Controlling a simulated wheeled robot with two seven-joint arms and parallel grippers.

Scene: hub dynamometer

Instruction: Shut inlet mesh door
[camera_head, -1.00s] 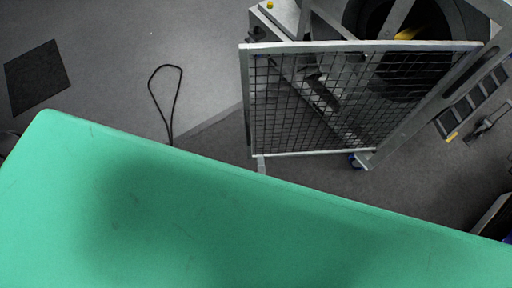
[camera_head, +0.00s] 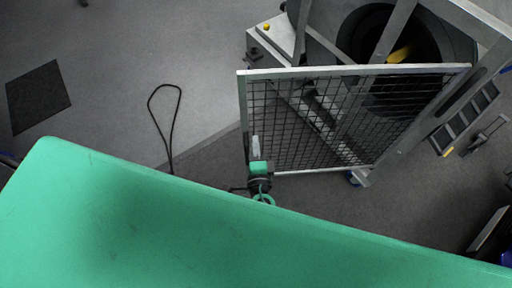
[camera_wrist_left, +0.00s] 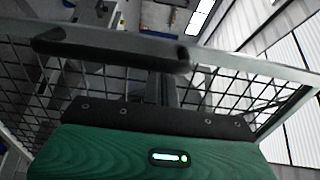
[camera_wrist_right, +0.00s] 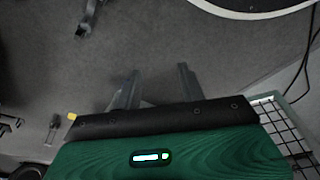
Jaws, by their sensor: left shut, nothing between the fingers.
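The inlet mesh door (camera_head: 350,71), a silver frame with dark wire grid, stands swung out from the machine in the head view. Its right side meets the machine's slanted post, and its left edge is free. My left gripper (camera_head: 255,147) is at the lower part of that free edge, shut and empty. In the left wrist view the door's mesh (camera_wrist_left: 225,92) and a dark handle-like bar (camera_wrist_left: 115,45) lie ahead of the left fingers (camera_wrist_left: 161,88). I cannot tell whether they touch the door. My right gripper (camera_wrist_right: 155,88) is open and empty over floor in the right wrist view.
The machine's dark round opening (camera_head: 385,45) is behind the door. A black cable loop (camera_head: 165,120) and a dark mat (camera_head: 38,97) lie on the floor at left. Floor left of the door looks mostly clear. Mesh (camera_wrist_right: 290,135) shows at the right wrist view's lower right.

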